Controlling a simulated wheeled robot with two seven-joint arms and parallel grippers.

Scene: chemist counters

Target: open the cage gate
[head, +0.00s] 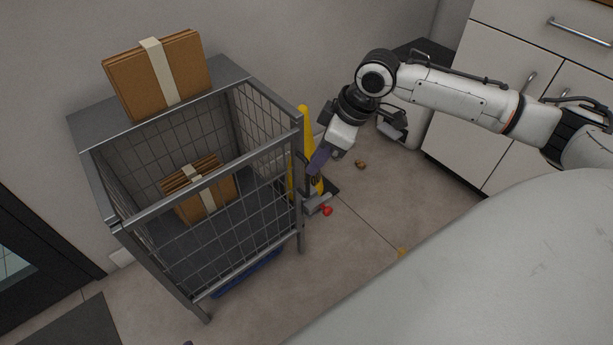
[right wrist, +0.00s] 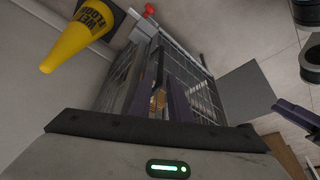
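The grey wire cage (head: 200,190) stands left of centre in the head view. Its mesh gate (head: 235,235) fills the front and looks shut. At its right front post is a grey latch (head: 318,203) with a red knob (head: 327,211); the red knob (right wrist: 150,9) also shows at the top of the right wrist view. My right gripper (head: 317,163) is just above the latch, beside the post, fingers pointing down. In the right wrist view the right gripper (right wrist: 160,100) has a gap between its purple fingers, with nothing held. A purple finger (right wrist: 298,115), probably my left gripper's, shows at right.
A banded cardboard box (head: 135,80) sits on the cage's top shelf and another box (head: 182,197) lies inside. A yellow wet-floor cone (head: 303,125) stands close behind the right post. White cabinets (head: 500,80) are at the right. The floor right of the cage is mostly clear.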

